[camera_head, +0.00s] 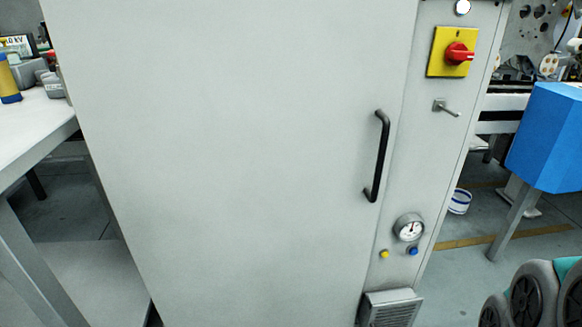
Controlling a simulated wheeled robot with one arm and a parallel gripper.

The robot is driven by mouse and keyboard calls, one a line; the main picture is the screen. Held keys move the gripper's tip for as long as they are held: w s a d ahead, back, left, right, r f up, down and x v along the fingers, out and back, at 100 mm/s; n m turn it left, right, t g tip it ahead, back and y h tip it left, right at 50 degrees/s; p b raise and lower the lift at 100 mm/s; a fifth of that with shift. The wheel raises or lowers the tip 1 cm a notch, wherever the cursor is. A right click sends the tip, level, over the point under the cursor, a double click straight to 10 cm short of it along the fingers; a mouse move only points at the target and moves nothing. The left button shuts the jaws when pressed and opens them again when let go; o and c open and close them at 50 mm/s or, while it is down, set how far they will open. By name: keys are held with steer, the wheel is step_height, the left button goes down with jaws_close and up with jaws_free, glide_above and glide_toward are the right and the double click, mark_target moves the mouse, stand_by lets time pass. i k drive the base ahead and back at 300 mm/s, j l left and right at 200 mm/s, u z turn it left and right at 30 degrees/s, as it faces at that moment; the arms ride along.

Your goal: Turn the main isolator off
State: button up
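The main isolator (459,53) is a red rotary knob on a yellow square plate, high on the right-hand strip of a grey cabinet (250,150). The knob's grip lies roughly sideways, pointing right. A small dark mark shows on the plate above it, too small to read. My gripper cannot be made out; only part of what looks like my own grey and teal arm (540,295) shows at the bottom right corner, apart from the isolator.
The cabinet has a black door handle (377,157), a small metal lever (446,108), a gauge (409,227), yellow and blue buttons and a vent (390,308). A white table (30,125) stands left; a blue box (546,137) stands right. Floor shows at lower right.

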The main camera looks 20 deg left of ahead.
mark_target(457, 53)
steer(key=i+l+u, duration=0.1)
steer(key=l+u, duration=0.15)
steer(key=u, duration=0.15)
steer(key=i+l+u, duration=0.1)
steer(key=l+u, duration=0.15)
steer(key=u, duration=0.15)
steer(key=l+u, duration=0.25)
steer(key=u, duration=0.2)
steer(key=l+u, duration=0.55)
steer(key=u, duration=0.25)
steer(key=k+l, duration=0.1)
steer(key=l, duration=0.3)
steer(key=k+l+u, duration=0.15)
steer(key=l, duration=0.2)
steer(key=k+l, duration=0.15)
steer(key=l, duration=0.2)
steer(key=k+l+u, duration=0.1)
steer(key=l, duration=0.3)
steer(key=k+l, duration=0.2)
steer(key=l, duration=0.15)
steer(key=i+u, duration=0.05)
